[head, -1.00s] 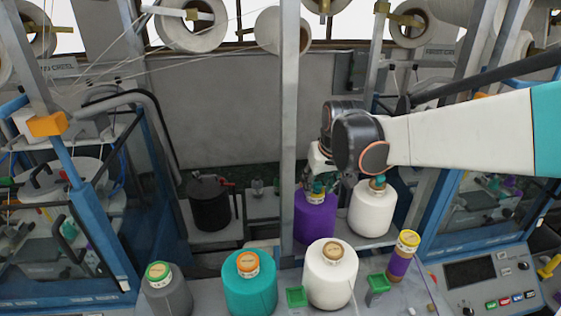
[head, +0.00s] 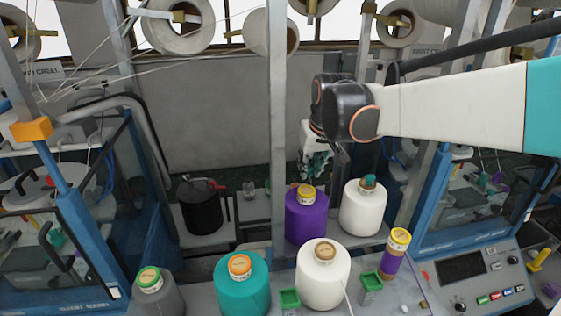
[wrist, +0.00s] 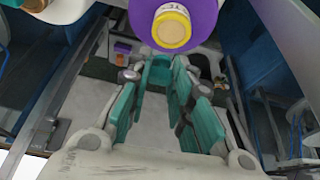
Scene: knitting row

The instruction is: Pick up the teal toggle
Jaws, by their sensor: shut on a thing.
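My gripper (head: 317,172) hangs in front of the grey back panel, above and slightly behind the purple cone. In the wrist view my gripper (wrist: 157,82) has its teal-padded fingers closed on a small teal piece, the teal toggle (wrist: 159,70), between the tips. The toggle's full shape is partly hidden by the fingers. In the head view I cannot tell the toggle apart from the teal finger pads. The purple cone (head: 305,218) stands upright with its yellow-rimmed top bare. It also shows in the wrist view (wrist: 205,18), apart from the fingertips.
A white cone (head: 361,210) with a teal top stands right of the purple one. In front stand another white cone (head: 322,280), a teal cone (head: 242,287), a grey cone (head: 158,297) and a purple-and-yellow spool (head: 394,258). A metal post (head: 278,130) rises left of my gripper.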

